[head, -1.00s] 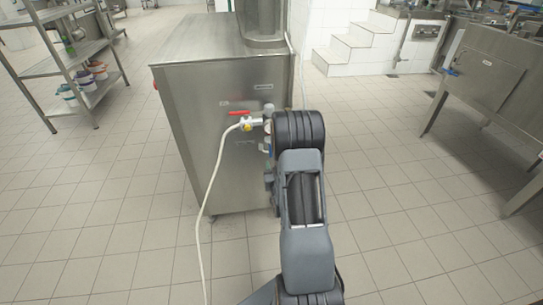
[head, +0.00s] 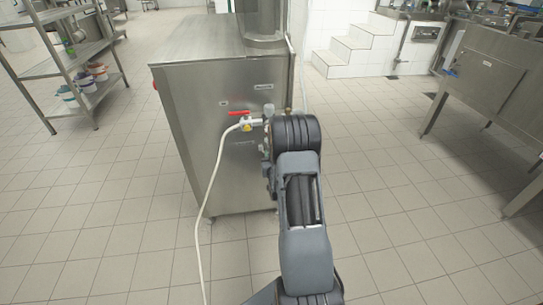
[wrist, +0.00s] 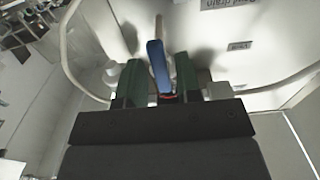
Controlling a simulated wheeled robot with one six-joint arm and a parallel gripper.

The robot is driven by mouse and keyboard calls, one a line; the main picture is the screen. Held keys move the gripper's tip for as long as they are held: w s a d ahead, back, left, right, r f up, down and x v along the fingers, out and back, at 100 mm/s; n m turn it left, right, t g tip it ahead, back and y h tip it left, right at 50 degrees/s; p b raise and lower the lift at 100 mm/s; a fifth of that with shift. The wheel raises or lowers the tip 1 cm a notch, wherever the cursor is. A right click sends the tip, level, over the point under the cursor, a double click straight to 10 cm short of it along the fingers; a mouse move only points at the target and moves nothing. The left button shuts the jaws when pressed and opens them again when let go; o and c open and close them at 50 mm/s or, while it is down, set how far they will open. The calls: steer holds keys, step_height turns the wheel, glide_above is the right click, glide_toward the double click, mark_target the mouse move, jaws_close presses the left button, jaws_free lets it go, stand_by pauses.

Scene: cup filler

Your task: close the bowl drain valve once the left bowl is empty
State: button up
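The valve's blue lever (wrist: 157,66) stands between the fingers of my gripper (wrist: 161,80) in the wrist view. The two green fingers are apart, with a visible gap on each side of the lever. An inverted label reading "drain" (wrist: 232,3) is on the steel panel beside the lever. In the head view, my arm hides the gripper and most of the blue-lever valve on the machine's front (head: 220,150). I cannot make out the left bowl or whether it is empty.
A red-handled valve (head: 240,114) with a white hose (head: 208,190) is just left of my arm on the same panel. A shelf rack (head: 75,65) stands at the left and a steel table (head: 490,75) at the right.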

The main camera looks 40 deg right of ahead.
jaws_close()
steer(key=shift+f, duration=0.1)
steer(key=shift+w+a+r+m+b, duration=0.15)
steer(key=shift+a+r+m+b, duration=0.2)
steer(key=shift+m+b, duration=2.1)
steer(key=shift+w+a+r+m+b, duration=0.3)
steer(key=shift+m+b, duration=1.15)
steer(key=shift+m, duration=2.05)
steer(key=shift+w+a+r+m+b, duration=0.1)
steer(key=shift+a+r+m+b, duration=0.3)
steer(key=shift+m+b, duration=2.05)
steer(key=shift+d+r+m+p, duration=0.15)
steer(key=shift+m+p, duration=0.3)
steer(key=shift+m, duration=0.25)
steer(key=shift+o, duration=1.1)
jaws_free()
